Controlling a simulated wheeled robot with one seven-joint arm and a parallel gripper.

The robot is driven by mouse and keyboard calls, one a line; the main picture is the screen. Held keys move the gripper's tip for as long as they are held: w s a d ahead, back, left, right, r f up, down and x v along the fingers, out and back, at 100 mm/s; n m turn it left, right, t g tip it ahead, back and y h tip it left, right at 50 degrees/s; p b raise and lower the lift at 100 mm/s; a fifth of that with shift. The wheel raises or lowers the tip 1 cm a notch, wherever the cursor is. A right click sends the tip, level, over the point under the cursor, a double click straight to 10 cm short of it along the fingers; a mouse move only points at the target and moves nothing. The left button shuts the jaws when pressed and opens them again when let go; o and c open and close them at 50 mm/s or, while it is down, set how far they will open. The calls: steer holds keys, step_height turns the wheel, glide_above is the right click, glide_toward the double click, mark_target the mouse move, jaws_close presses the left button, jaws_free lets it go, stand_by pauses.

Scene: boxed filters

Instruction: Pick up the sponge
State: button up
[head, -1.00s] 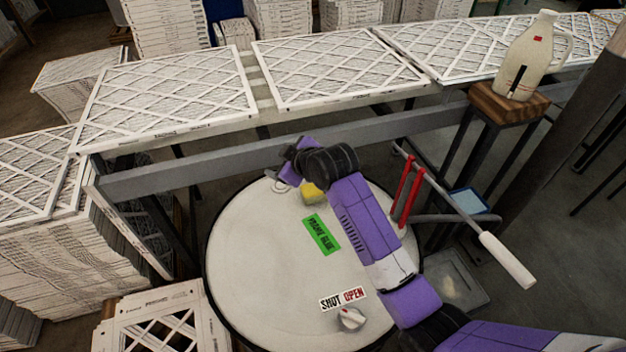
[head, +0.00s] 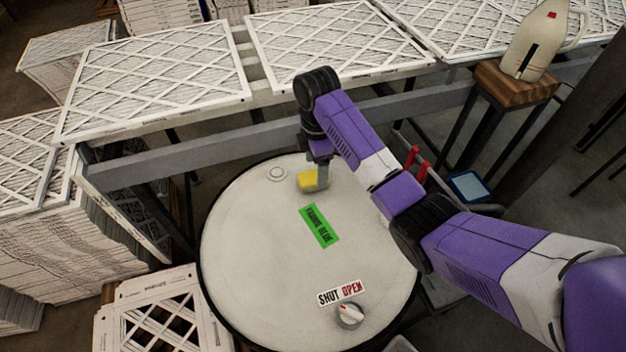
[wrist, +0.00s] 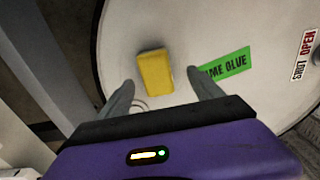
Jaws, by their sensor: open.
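The yellow sponge (head: 308,181) lies on the white round drum top (head: 240,240), near its far edge. In the wrist view the sponge (wrist: 155,75) is a yellow block just beyond the fingertips, between their lines. My gripper (head: 318,178) hangs over the sponge in the head view and partly covers its right side. In the wrist view my gripper (wrist: 160,84) is open, with its two grey fingers apart and nothing between them. I cannot tell the exact height of the fingertips above the drum top.
A green label (head: 319,226) and a SHUT/OPEN knob (head: 349,315) are on the drum. A grey rail (head: 230,145) and a table of framed filters (head: 150,80) stand behind. A jug (head: 533,42) sits on a wooden stool (head: 513,88) at right.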

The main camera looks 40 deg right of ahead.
mark_target(313, 176)
steer(key=shift+w+a+f+b, duration=0.1)
steer(key=shift+w+f+b, duration=0.15)
steer(key=shift+f+b, duration=0.7)
steer(key=shift+w+f+b, duration=0.2)
steer(key=shift+f+b, duration=0.45)
steer(key=shift+b, duration=0.45)
step_height(313, 176, down, 2)
steer(key=shift+f+b, duration=0.1)
steer(key=shift+b, duration=1)
steer(key=c, duration=1.6)
steer(key=shift+o, duration=0.2)
steer(key=shift+r, duration=0.25)
